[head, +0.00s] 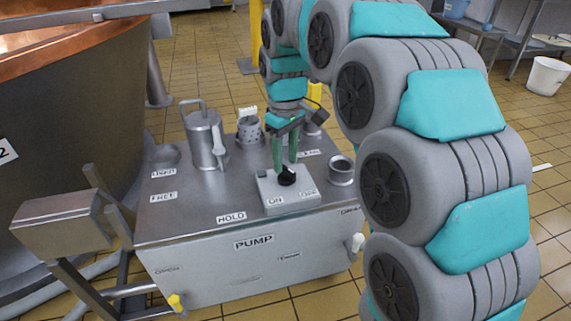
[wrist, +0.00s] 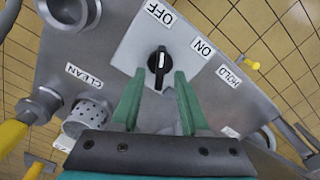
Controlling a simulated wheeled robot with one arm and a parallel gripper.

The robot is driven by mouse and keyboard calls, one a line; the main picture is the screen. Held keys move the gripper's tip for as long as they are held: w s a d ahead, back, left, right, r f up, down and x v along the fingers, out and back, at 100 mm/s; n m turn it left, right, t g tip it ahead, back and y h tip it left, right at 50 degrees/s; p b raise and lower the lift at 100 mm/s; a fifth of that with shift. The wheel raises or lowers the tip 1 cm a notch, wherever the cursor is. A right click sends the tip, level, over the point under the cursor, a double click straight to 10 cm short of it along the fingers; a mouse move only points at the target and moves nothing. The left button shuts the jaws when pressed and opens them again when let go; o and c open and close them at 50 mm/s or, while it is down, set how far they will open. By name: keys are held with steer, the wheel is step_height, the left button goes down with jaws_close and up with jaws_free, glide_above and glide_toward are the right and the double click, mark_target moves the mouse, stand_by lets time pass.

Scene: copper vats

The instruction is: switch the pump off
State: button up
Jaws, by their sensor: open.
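The pump (head: 250,262) is a grey metal box labelled PUMP. On its top is a pale switch plate (head: 290,195) with a black rotary knob (head: 287,176); ON is at the plate's left and OFF at its right. In the wrist view the black knob (wrist: 158,68) has a white mark, with the OFF label (wrist: 160,12) above it and the ON label (wrist: 203,47) to its upper right. My gripper (head: 284,168) points down at the knob. Its green fingers are open, one on each side of the knob in the picture; I cannot tell whether they touch it.
A metal jug (head: 205,138), a perforated cup (head: 249,130) and a short metal cup (head: 341,170) stand on the pump top around the switch. A HOLD label (head: 231,217) is at the front. A large copper vat (head: 80,110) is at the left. Tiled floor lies behind.

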mark_target(287, 168)
step_height(287, 168, up, 4)
steer(key=shift+w+r, duration=0.1)
steer(key=shift+r, duration=0.4)
steer(key=shift+s+d, duration=0.1)
steer(key=shift+s, duration=0.1)
steer(key=s+d+f+m+p, duration=0.1)
steer(key=s+d, duration=0.4)
steer(key=s, duration=0.6)
steer(key=s+d+f+m+g+p, duration=0.1)
steer(key=s+d+m, duration=0.4)
steer(key=s, duration=0.6)
steer(key=s+d+f+m+p, duration=0.3)
steer(key=s+d+f, duration=0.2)
steer(key=s, duration=0.5)
steer(key=shift+s+g, duration=0.4)
steer(key=shift+a, duration=0.15)
